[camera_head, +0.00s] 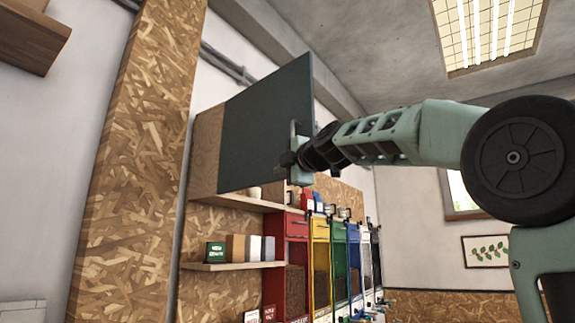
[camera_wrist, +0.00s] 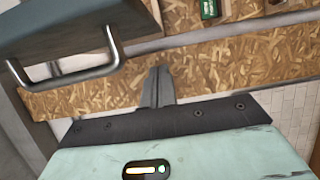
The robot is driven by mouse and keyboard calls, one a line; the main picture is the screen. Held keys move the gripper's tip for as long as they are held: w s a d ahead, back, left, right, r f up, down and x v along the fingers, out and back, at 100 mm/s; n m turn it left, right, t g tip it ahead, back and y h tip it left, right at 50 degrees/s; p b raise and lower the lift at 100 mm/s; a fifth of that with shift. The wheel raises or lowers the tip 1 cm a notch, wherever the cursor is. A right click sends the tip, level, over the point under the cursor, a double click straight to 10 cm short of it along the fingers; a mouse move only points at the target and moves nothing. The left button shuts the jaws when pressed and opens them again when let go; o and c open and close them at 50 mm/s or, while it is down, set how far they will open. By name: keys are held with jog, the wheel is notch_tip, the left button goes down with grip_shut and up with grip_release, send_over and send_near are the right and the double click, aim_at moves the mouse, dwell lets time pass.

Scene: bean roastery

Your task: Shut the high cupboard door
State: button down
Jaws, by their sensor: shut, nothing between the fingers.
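The high cupboard (camera_head: 206,150) is a pale wooden box on the wall. Its dark grey-green door (camera_head: 262,125) stands open, swung out from the box, and hides the inside. My gripper (camera_head: 287,160) is shut and empty, overlapping the lower right part of the door in the head view; whether it touches the door I cannot tell. In the wrist view the door (camera_wrist: 75,25) fills the upper left, with a metal bar handle (camera_wrist: 70,76). My closed fingers (camera_wrist: 157,90) point to the right of the handle, apart from it.
A wood-chip-board pillar (camera_head: 135,170) rises at left. A ceiling light (camera_head: 488,35) hangs above.

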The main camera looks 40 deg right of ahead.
jog(key=w+d, duration=0.1)
jog(key=d, duration=0.1)
jog(key=w+d+p, duration=0.1)
jog(key=d, duration=0.1)
jog(key=shift+w, duration=0.4)
